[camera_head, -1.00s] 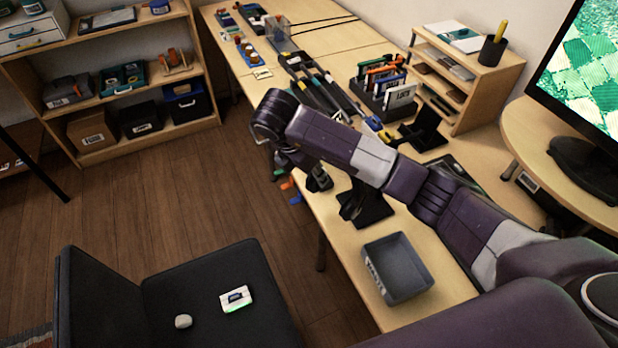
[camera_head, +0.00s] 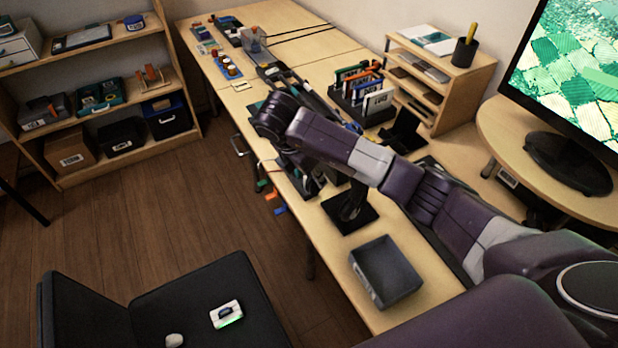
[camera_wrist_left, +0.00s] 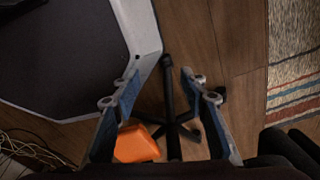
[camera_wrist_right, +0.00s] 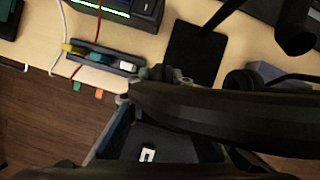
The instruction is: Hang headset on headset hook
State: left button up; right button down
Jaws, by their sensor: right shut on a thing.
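My right gripper (camera_head: 300,178) is over the near edge of the long table, mostly hidden behind my own right arm. In the right wrist view a large dark curved thing, seemingly the headset (camera_wrist_right: 235,118), lies across the fingers. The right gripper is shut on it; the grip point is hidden. A black stand with a square base, seemingly the headset hook (camera_head: 352,213), is on the table just right of that gripper. Its upper part is partly behind my arm. The base also shows in the right wrist view (camera_wrist_right: 192,55). My left gripper (camera_wrist_left: 162,78) is open and empty above the floor.
A grey tray (camera_head: 388,272) is on the table in front of the stand. A black file rack (camera_head: 362,105) and a wooden organizer (camera_head: 440,85) stand farther back. A black chair (camera_head: 205,295) is at the lower left, with open floor behind it.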

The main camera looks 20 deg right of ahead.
jog(key=d+f+b, duration=0.1)
jog(key=d, duration=0.5)
jog(key=shift+w+f+b, duration=0.3)
jog(key=shift+w, duration=0.05)
dwell(0.4)
